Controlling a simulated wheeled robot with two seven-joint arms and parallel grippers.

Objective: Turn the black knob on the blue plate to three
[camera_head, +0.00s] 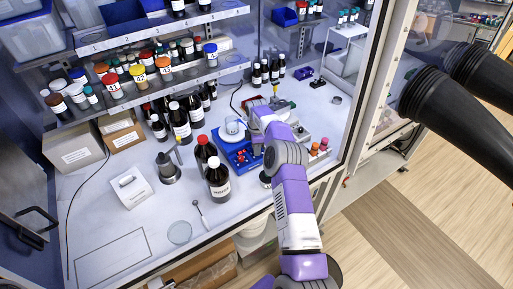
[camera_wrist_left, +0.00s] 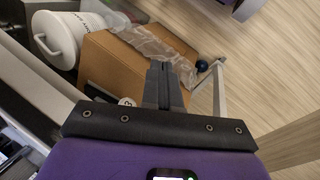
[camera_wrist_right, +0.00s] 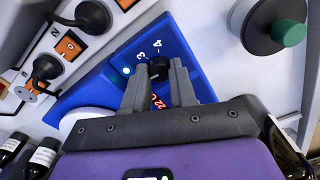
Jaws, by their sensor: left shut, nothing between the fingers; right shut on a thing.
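The black knob (camera_wrist_right: 159,68) is on the blue plate (camera_wrist_right: 103,84) in the right wrist view. My right gripper (camera_wrist_right: 158,77) is shut on the knob, a finger on each side. White numerals 3 and 4 show just beyond the knob; the other numerals are hidden or unclear. I cannot tell which numeral the knob points to. A green light and partly hidden red digits show on the plate. My left gripper (camera_wrist_left: 162,70) is shut and empty, above a cardboard box.
Brown bottles (camera_head: 217,180) stand left of my right arm. The cardboard box (camera_wrist_left: 112,68) is under my left gripper. The bench's front left is mostly clear.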

